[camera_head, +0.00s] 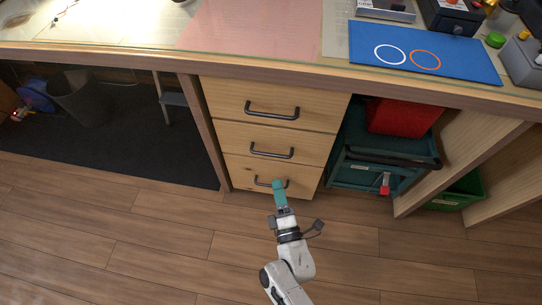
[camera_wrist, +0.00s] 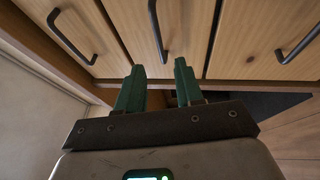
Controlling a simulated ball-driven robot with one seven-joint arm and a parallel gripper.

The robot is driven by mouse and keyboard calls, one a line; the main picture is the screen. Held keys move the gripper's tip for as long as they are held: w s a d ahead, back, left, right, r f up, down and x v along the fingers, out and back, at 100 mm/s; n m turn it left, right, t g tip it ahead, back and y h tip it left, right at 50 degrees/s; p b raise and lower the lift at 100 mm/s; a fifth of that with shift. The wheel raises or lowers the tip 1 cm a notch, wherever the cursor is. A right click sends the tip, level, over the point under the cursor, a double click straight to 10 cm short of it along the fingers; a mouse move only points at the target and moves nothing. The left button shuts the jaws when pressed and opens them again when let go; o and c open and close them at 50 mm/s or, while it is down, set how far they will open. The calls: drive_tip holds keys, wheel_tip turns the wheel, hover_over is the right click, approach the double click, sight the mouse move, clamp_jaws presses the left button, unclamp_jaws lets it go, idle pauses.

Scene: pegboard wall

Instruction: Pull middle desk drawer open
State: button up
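The middle desk drawer (camera_head: 310,147) is wooden and closed, with a dark bar handle (camera_head: 271,153), between the top and bottom drawers. My gripper (camera_head: 278,182) has green fingers; in the head view it overlaps the bottom drawer's handle. In the wrist view the drawers stand side by side, and the middle handle (camera_wrist: 158,30) lies ahead of the fingertips, roughly in line with the gap between them. The two fingers (camera_wrist: 159,66) are apart, with nothing between them. They appear short of the handle, not touching it.
The top drawer (camera_head: 225,97) and bottom drawer (camera_head: 240,172) are closed, each with a similar handle. Right of them, under the desk, are a teal box (camera_head: 350,177), a red item (camera_head: 400,117) and a green crate (camera_head: 470,187). The wooden floor (camera_head: 150,230) in front is clear.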

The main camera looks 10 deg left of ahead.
sight(290, 145)
drive_tip(key=b+x, duration=0.2)
drive_tip(key=x, duration=0.7)
drive_tip(key=shift+w+b, duration=0.35)
drive_tip(key=shift+b, duration=0.05)
drive_tip(key=shift+a+r, duration=0.1)
drive_tip(key=shift+c, duration=0.2)
clamp_jaws()
idle(0.7)
